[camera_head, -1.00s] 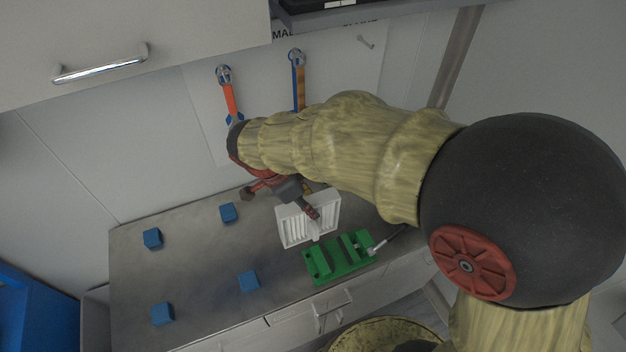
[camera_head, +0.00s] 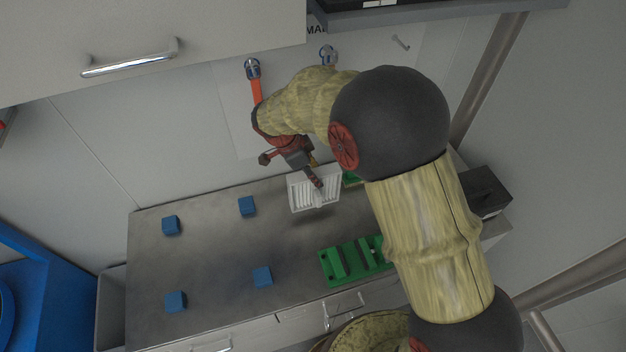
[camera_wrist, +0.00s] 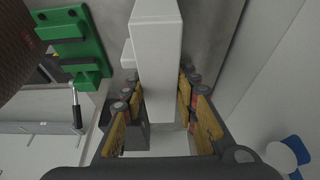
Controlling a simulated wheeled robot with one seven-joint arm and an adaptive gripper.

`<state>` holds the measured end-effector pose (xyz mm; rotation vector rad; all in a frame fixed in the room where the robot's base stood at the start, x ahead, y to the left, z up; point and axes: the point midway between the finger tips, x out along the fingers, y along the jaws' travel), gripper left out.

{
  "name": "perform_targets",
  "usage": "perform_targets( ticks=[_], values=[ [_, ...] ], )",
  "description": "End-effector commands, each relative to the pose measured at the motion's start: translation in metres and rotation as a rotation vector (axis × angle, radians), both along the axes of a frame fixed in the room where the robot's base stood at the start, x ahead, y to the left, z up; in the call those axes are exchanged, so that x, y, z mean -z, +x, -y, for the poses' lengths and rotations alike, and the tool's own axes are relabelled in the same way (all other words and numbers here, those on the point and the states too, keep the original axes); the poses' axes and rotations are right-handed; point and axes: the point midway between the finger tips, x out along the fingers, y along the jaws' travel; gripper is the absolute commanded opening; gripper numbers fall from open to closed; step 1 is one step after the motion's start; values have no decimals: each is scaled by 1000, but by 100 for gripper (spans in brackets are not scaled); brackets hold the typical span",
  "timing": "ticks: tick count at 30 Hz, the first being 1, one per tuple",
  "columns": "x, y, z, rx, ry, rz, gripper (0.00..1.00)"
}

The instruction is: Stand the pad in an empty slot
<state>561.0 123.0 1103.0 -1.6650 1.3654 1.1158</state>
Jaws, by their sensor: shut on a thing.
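The pad, a white block with a slatted face (camera_head: 302,196), is held by my gripper (camera_head: 315,180) over the back part of the bench. In the wrist view the pad (camera_wrist: 156,45) sits between the two rows of fingers of my gripper (camera_wrist: 158,88). The green slotted rack (camera_head: 333,267) lies near the bench's front edge, to the front right of the pad and apart from it. My arm hides its right end. The rack also shows at the upper left of the wrist view (camera_wrist: 88,48). I cannot tell from here whether its slots are all empty.
Several blue cubes (camera_head: 247,206) are spread over the left half of the grey bench (camera_head: 215,250). A dark box (camera_head: 484,190) stands at the right end. Hanging tools (camera_head: 256,88) and a cabinet (camera_head: 130,30) are at the wall.

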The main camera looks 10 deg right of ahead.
Motion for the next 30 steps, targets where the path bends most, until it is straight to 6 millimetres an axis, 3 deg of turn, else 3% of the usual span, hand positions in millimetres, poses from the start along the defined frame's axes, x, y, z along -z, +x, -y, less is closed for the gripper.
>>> perform_targets(
  ticks=[10, 16, 28, 29, 30],
  values=[
    [22, 18, -2, 0, 0, -1, 0],
    [48, 17, -2, -1, 0, -1, 0],
    [54, 17, -3, 0, 0, 1, 0],
    [54, 17, -2, 0, 0, 0, 30],
    [53, 17, -2, 0, 0, 0, 32]
  ],
)
